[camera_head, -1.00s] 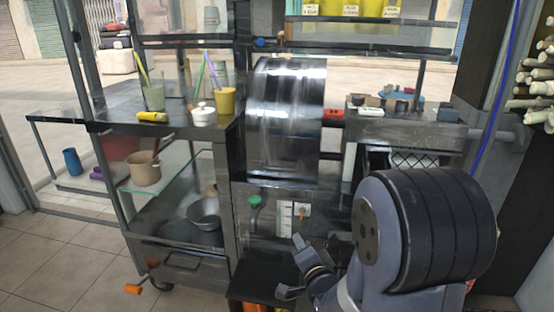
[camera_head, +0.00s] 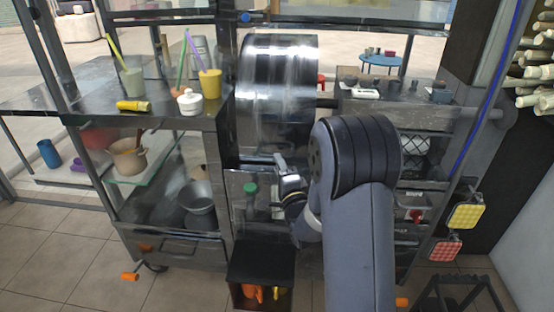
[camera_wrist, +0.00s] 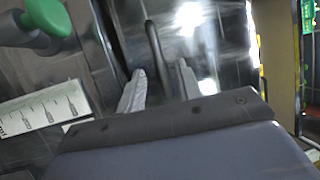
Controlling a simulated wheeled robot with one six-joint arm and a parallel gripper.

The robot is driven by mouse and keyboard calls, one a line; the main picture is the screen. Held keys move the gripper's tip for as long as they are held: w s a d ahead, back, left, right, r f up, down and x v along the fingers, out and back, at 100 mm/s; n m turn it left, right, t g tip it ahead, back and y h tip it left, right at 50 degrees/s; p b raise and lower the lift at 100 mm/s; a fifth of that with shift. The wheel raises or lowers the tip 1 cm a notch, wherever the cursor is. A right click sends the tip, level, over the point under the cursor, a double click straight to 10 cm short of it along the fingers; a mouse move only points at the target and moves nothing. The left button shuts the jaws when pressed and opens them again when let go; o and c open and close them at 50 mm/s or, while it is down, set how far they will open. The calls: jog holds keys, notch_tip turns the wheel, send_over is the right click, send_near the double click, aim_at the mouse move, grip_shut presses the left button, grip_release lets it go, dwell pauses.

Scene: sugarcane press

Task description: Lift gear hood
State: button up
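The gear hood (camera_head: 277,85) is a shiny curved metal cover in the middle of the press in the head view. It sits down, and no gap under it is visible. My gripper (camera_head: 283,164) is just below the hood's lower front edge, with my arm reaching up from the right. In the wrist view my gripper (camera_wrist: 159,82) has its two grey fingers spread apart. A dark bar-like handle (camera_wrist: 154,45) on the hood's shiny metal (camera_wrist: 195,35) shows between and beyond the fingertips. I cannot tell whether the fingers touch it.
A green knob (camera_head: 250,188) is left of my gripper; it looms large in the wrist view (camera_wrist: 47,17). The left counter (camera_head: 150,95) holds cups and a white pot (camera_head: 189,103). The right counter (camera_head: 420,112) carries small items.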

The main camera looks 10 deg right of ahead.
jog(key=shift+x, duration=1.45)
grip_shut()
